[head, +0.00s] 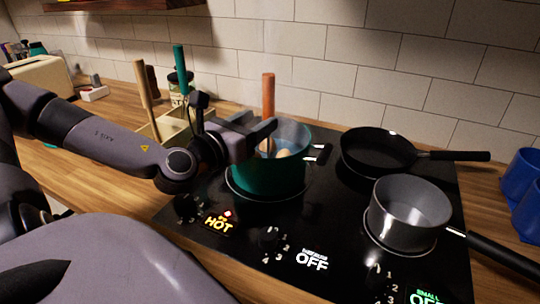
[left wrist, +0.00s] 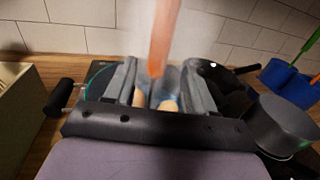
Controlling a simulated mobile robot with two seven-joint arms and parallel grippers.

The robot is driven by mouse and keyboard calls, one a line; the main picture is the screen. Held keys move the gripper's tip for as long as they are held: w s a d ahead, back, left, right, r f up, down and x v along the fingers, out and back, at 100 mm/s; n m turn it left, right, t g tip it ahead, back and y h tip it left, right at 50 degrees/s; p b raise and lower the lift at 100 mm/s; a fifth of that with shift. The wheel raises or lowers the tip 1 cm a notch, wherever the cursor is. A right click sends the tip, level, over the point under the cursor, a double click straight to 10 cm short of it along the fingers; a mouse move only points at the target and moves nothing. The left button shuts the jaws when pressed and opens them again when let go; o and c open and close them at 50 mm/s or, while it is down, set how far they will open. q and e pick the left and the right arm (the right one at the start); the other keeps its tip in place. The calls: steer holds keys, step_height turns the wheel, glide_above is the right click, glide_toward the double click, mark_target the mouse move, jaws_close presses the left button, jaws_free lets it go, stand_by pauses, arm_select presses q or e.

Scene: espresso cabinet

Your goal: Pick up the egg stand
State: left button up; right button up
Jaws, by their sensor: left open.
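The egg stand's upright orange-brown handle (head: 268,92) rises out of the teal pot (head: 265,182) on the stove. Pale eggs (head: 283,153) show inside the pot; the lower part of the stand is hidden by the pot wall. My left gripper (head: 262,122) is over the pot's left rim, at the handle. In the left wrist view, the open fingers (left wrist: 158,75) are on either side of the handle (left wrist: 164,38), with gaps left and right of it. Two eggs (left wrist: 168,103) show below, between the fingers. My right gripper is not in view.
The black stove (head: 335,215) has a lit HOT sign near the pot. A black pan (head: 383,150) and a grey saucepan (head: 408,215) stand right of the pot. A utensil caddy (head: 168,128) is to its left, blue mugs (head: 526,170) at far right. A tiled wall is behind.

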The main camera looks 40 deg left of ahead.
mark_target(264, 116)
arm_select(q)
steer(key=w, duration=0.3)
steer(key=shift+w+a+f, duration=0.1)
steer(key=shift+a, duration=0.3)
steer(key=shift+w+p, duration=0.35)
steer(key=shift+w, duration=0.6)
jaws_close()
